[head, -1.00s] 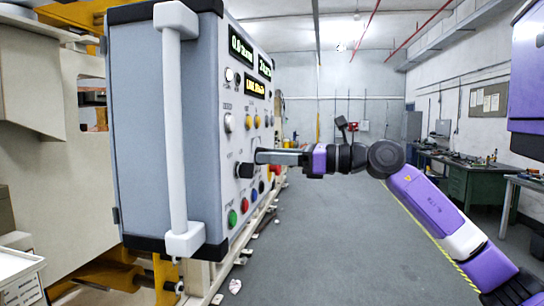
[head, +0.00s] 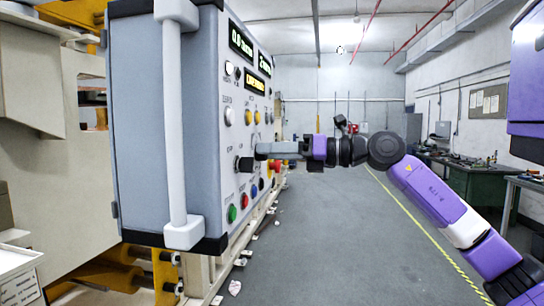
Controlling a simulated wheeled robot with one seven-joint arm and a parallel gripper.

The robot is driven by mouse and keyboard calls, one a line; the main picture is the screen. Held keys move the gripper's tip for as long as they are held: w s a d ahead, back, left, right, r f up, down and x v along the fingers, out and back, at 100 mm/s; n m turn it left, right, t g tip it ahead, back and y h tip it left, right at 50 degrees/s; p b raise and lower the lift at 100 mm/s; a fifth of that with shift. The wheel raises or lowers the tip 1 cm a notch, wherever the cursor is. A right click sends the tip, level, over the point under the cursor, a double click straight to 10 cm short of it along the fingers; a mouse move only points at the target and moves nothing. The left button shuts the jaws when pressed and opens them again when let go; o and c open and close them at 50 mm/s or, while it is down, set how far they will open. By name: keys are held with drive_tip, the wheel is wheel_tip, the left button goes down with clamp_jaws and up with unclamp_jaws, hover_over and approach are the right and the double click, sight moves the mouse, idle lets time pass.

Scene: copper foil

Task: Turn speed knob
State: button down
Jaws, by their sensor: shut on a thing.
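The grey control panel box (head: 165,120) stands at the left of the head view, its face with displays, buttons and knobs turned to the right and seen at a steep angle. A black knob (head: 244,164) sticks out from the lower middle of this face, close below and left of the fingertips. My gripper (head: 262,151) reaches in level from the right and its fingers meet the panel face. It is shut on a knob there, which the fingers mostly hide. The knob's label and pointer cannot be read.
A white vertical handle (head: 175,130) stands out from the box's near side. Coloured buttons, among them a green one (head: 232,213), sit below the gripper. Open grey floor (head: 330,240) lies to the right, with a green workbench (head: 470,180) beyond.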

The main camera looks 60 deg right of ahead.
drive_tip(key=shift+d+m+g+y, duration=0.2)
drive_tip(key=shift+m+y, duration=0.1)
drive_tip(key=shift+m, duration=3.35)
drive_tip(key=shift+d+m+g+y, duration=0.1)
drive_tip(key=shift+m+g+y, duration=0.15)
drive_tip(key=shift+m, duration=3.4)
drive_tip(key=c, duration=0.9)
unclamp_jaws()
drive_tip(key=shift+f, duration=0.1)
drive_tip(key=shift+b+v, duration=0.8)
drive_tip(key=shift+v, duration=3.05)
